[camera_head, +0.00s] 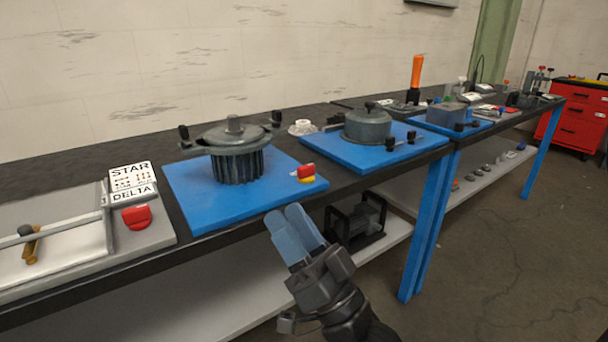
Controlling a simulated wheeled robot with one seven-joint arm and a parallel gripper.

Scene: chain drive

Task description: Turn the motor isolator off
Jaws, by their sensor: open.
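A red rotary switch with a yellow base (305,173) sits at the right front corner of a blue board (195,200). Another red knob (137,217) is on a grey panel at the left, below a STAR/DELTA label (132,183). No label marks either as the motor isolator; the red and yellow one looks like an isolator. My gripper (285,213) has light blue fingers, is open and empty, and is in front of the bench edge, just below and left of the red and yellow switch. It is apart from both switches.
A ribbed dark motor (238,165) stands on the blue board. A second blue board (350,155) holds a grey round housing (367,125). A dark machine (357,220) is on the lower shelf. A red tool cabinet (577,115) stands far right. The floor at right is clear.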

